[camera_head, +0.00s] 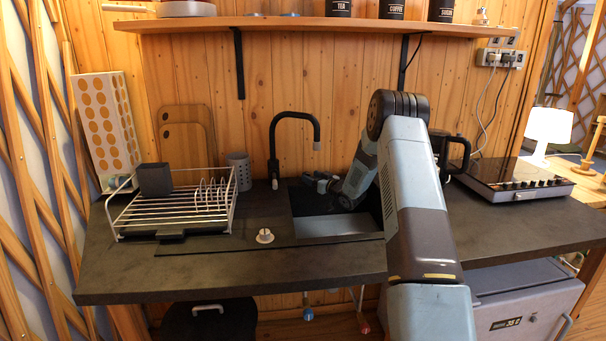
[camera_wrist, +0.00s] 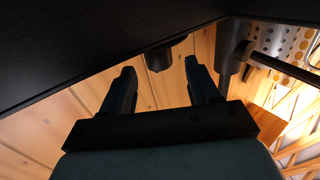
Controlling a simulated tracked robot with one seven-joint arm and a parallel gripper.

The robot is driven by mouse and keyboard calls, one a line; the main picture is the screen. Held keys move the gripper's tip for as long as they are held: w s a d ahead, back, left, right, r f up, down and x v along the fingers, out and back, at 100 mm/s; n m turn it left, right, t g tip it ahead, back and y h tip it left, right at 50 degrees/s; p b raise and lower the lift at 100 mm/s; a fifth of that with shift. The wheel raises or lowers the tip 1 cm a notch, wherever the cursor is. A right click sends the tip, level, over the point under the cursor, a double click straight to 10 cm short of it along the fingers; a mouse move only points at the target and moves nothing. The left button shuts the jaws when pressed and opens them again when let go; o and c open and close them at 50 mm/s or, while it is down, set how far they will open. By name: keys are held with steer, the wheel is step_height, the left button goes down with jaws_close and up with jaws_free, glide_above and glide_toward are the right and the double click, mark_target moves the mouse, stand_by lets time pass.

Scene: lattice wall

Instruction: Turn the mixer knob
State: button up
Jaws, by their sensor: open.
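The black mixer tap (camera_head: 293,117) stands behind the sink, its spout curved over to the right. My gripper (camera_head: 309,181) is low over the back of the sink, right of the tap's base, pointing left. In the wrist view, which looks upside down, its two fingers (camera_wrist: 160,68) are apart with nothing held. A short dark knob (camera_wrist: 165,54), likely the mixer knob, projects from the dark counter and appears between and just beyond the fingertips. Whether the fingers touch it I cannot tell. The tap's post (camera_wrist: 234,48) is to its right. The knob is not clear in the head view.
A dish rack (camera_head: 180,212) and a perforated cup (camera_head: 240,171) stand left of the tap. A small pale knob (camera_head: 264,236) sits on the front counter. A shelf (camera_head: 300,23) runs overhead. A hob (camera_head: 515,183) is on the right.

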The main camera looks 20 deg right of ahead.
steer(key=shift+x, duration=3.2)
steer(key=c, duration=1)
steer(key=shift+o, duration=0.2)
steer(key=shift+m+h, duration=0.4)
steer(key=shift+h, duration=0.2)
steer(key=m+h, duration=0.1)
steer(key=h, duration=0.1)
steer(key=m+t+h, duration=0.1)
steer(key=m+h, duration=0.1)
steer(key=h, duration=0.1)
steer(key=m+h, duration=0.2)
steer(key=h, duration=0.1)
steer(key=shift+d+t, duration=0.3)
steer(key=shift+d, duration=0.05)
steer(key=shift+d+m+g+h, duration=0.2)
steer(key=shift+m+g+h, duration=0.15)
steer(key=shift+m+h, duration=0.75)
steer(key=shift+d+m+g+h, duration=0.3)
steer(key=shift+m+h, duration=0.4)
steer(key=shift+h, duration=1.1)
